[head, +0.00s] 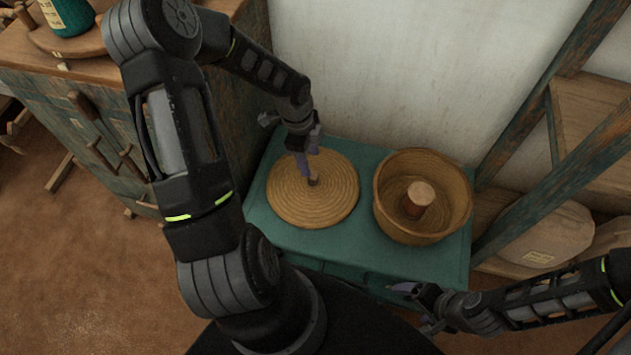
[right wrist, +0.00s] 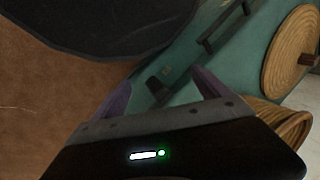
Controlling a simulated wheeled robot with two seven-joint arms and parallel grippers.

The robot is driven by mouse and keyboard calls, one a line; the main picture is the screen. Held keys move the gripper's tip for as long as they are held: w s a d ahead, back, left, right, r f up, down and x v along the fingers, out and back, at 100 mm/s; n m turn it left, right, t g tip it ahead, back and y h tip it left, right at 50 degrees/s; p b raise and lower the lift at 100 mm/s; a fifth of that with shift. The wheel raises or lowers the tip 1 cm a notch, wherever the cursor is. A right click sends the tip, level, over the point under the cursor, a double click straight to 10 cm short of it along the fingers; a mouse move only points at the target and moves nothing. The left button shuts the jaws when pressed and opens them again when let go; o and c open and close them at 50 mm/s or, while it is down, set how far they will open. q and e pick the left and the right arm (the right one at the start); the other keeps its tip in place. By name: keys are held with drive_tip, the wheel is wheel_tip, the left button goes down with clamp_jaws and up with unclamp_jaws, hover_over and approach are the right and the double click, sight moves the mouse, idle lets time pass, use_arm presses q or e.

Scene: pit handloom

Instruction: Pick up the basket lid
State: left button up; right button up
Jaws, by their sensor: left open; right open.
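The basket lid (head: 318,207) is a round, flat, coiled straw disc with a small brown knob at its middle. It lies flat on the left part of the green chest top. It also shows at the right edge of the right wrist view (right wrist: 291,50). My left gripper (head: 309,172) is open and comes down over the lid, its fingers at the knob; I cannot tell whether they touch it. The round woven basket (head: 449,213) stands open to the right of the lid, with a wooden spool-like piece inside. My right gripper (head: 414,304) is open and empty, low in front of the chest.
The green chest (head: 287,238) stands against a pale wall. A worn wooden cabinet (head: 52,105) is at the left. A timber frame (head: 553,190) and a sack (head: 547,238) are at the right. Brown floor is open at the lower left.

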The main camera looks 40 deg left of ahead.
sight(313, 175)
use_arm(q)
drive_tip(key=shift+d+f+b, duration=0.25)
drive_tip(key=shift+f+b, duration=0.05)
drive_tip(key=shift+f, duration=1)
drive_tip(key=f, duration=0.3)
drive_tip(key=f+b, duration=0.1)
drive_tip(key=f, duration=0.1)
drive_tip(key=shift+d+f, duration=0.1)
drive_tip(key=shift+d, duration=0.25)
clamp_jaws()
